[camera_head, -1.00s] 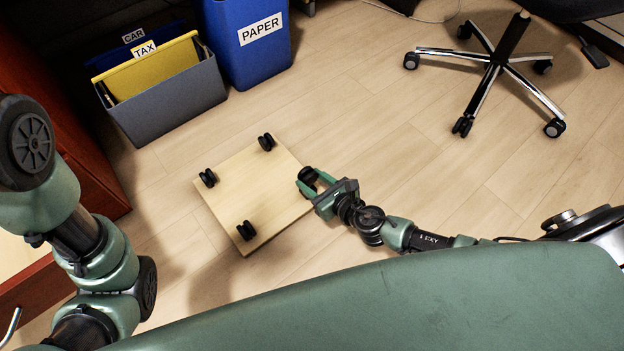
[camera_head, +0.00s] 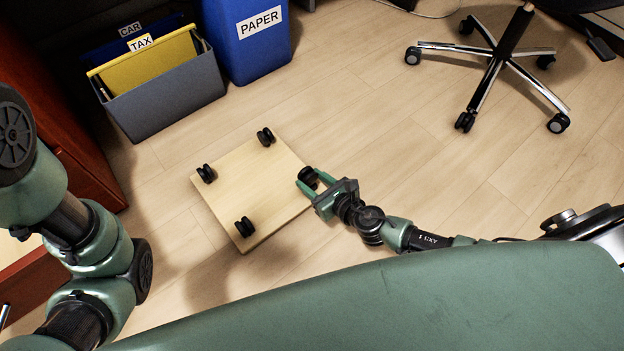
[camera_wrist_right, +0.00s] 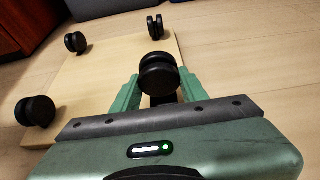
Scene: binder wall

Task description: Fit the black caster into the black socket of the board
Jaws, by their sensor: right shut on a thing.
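The board (camera_head: 252,188) is a pale wooden square lying on the floor with casters pointing up. Black casters stand at its far corner (camera_head: 265,137), left corner (camera_head: 206,173) and near corner (camera_head: 244,227). My right gripper (camera_head: 314,182) is shut on the black caster (camera_head: 308,175) at the board's right corner. In the right wrist view this held caster (camera_wrist_right: 159,74) sits upright between the two green fingers. It hides the socket under it, and I cannot tell whether it is seated. My left arm shows at the left, but its gripper is out of view.
A grey file box (camera_head: 170,103) with a yellow TAX folder and a blue PAPER bin (camera_head: 250,55) stand behind the board. A wheeled chair base (camera_head: 490,65) is at the back right. A reddish-brown cabinet (camera_head: 85,150) is at the left.

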